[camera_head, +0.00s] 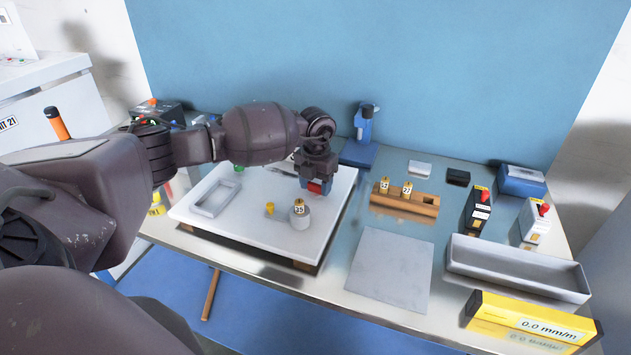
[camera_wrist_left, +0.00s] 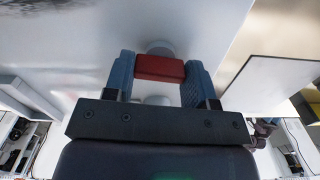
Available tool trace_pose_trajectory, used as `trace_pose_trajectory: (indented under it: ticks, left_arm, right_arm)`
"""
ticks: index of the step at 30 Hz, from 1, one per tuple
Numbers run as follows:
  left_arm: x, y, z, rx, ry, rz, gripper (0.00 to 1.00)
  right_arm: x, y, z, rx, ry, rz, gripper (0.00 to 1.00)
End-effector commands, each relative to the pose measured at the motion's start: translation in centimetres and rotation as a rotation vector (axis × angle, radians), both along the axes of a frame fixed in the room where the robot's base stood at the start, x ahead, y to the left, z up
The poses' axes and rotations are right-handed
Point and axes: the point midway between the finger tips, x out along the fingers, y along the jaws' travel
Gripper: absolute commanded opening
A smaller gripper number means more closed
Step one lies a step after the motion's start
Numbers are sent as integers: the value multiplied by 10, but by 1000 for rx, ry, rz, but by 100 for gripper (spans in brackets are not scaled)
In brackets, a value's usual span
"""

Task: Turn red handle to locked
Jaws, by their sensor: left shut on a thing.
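A red handle (camera_wrist_left: 160,68), a short red block, sits between the two blue-grey fingers of my left gripper (camera_wrist_left: 158,80) in the left wrist view. The fingers press on its two ends. Pale round parts show just beyond and below it. In the head view my left gripper (camera_head: 316,182) points down over the rear right part of the white board (camera_head: 262,190). Only a small patch of the red handle (camera_head: 315,188) shows at the fingertips; the gripper hides its mount. Any locked or unlocked mark is not visible. My right gripper is not in view.
A grey cylinder (camera_head: 300,217) with a brass top and a small brass piece (camera_head: 269,208) stand on the board near a shallow tray (camera_head: 215,198). A wooden block (camera_head: 405,199) with brass weights stands to the right. A grey plate (camera_head: 392,270) lies in front.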

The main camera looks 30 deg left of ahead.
Motion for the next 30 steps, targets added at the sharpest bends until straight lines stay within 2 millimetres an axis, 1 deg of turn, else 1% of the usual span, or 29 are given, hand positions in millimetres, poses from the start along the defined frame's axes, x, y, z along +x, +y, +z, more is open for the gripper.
trace_pose_trajectory:
  ticks: [3, 9, 18, 24, 25, 29, 30]
  left_arm:
    - [0, 0, 2, 0, -1, 52, 27]
    - [0, 0, 1, 0, -1, 106, 27]
    - [0, 0, 1, 0, -2, 123, 27]
    - [1, 0, 1, 0, -2, 122, 27]
    - [1, 0, 1, 0, -2, 122, 54]
    - [0, 0, 1, 0, -2, 121, 74]
    - [0, 0, 0, 0, -2, 121, 77]
  right_arm:
    - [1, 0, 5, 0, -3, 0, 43]
    - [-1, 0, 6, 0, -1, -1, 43]
    - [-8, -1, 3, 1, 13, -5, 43]
    - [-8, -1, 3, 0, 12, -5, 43]
    - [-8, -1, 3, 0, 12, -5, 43]
    - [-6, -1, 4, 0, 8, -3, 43]
    - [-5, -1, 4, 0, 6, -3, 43]
